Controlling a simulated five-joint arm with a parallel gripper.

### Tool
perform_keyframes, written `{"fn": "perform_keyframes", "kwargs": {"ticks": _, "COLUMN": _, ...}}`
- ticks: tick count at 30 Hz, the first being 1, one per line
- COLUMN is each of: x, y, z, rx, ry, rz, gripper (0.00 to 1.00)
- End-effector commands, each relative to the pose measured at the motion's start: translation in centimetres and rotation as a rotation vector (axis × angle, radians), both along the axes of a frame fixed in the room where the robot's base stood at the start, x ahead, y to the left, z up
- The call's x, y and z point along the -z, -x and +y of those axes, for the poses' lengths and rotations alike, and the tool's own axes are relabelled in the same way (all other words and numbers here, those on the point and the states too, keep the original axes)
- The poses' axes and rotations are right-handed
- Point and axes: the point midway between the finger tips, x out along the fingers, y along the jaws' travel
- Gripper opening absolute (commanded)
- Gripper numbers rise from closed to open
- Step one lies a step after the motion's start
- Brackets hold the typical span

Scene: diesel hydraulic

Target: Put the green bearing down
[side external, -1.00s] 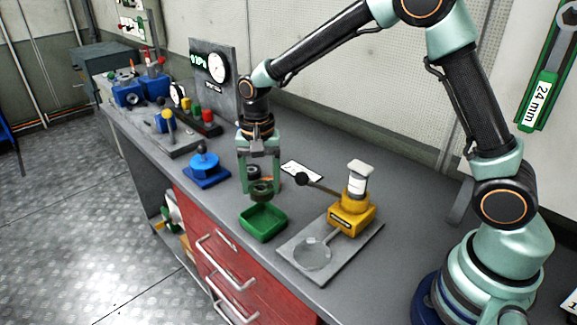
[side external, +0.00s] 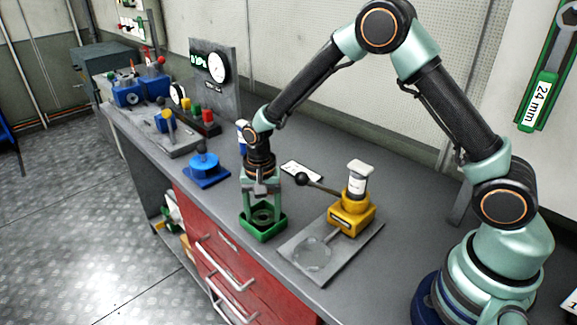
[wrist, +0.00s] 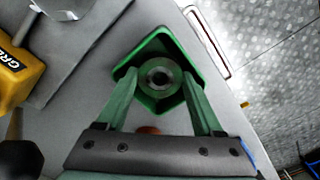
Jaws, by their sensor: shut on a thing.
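The green bearing (wrist: 160,78), a ring with a dark centre, is between my gripper's fingertips in the wrist view. In the side view the bearing (side external: 263,216) is a small dark ring low between the fingers. My gripper (side external: 262,210) points down and is shut on it, with the fingertips inside the outline of a green tray (side external: 264,235). The wrist view shows the tray (wrist: 157,46) around and beneath the bearing. I cannot tell whether the bearing touches the tray floor.
A yellow grease pump (side external: 352,215) on a grey plate (side external: 318,258) stands just right of the tray. A blue fixture (side external: 205,165) stands to the left. A white card (side external: 302,171) lies behind. Red drawers (side external: 215,250) are below the bench's front edge.

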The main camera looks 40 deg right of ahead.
Motion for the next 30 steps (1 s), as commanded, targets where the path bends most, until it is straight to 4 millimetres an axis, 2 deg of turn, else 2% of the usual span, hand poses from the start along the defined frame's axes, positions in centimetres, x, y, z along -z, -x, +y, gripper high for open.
{"fn": "perform_keyframes", "kwargs": {"ticks": 3, "x": 0.3, "y": 0.0, "z": 0.0, "rx": 0.000, "ry": 0.000, "rz": 0.001, "gripper": 0.09}}
{"fn": "perform_keyframes", "kwargs": {"ticks": 4, "x": 0.3, "y": 0.0, "z": 0.0, "rx": 0.000, "ry": 0.001, "rz": 0.001, "gripper": 0.80}}
{"fn": "perform_keyframes", "kwargs": {"ticks": 13, "x": 0.2, "y": 0.0, "z": 0.0, "rx": 0.000, "ry": 0.000, "rz": 0.000, "gripper": 0.81}}
{"fn": "perform_keyframes", "kwargs": {"ticks": 17, "x": -0.5, "y": -0.1, "z": 0.0, "rx": 0.000, "ry": -0.001, "rz": -0.002, "gripper": 0.81}}
{"fn": "perform_keyframes", "kwargs": {"ticks": 20, "x": -1.9, "y": -0.1, "z": 0.0, "rx": 0.000, "ry": -0.001, "rz": -0.004, "gripper": 0.81}}
{"fn": "perform_keyframes", "kwargs": {"ticks": 30, "x": -8.7, "y": -0.1, "z": 0.0, "rx": 0.000, "ry": -0.001, "rz": -0.004, "gripper": 0.81}}
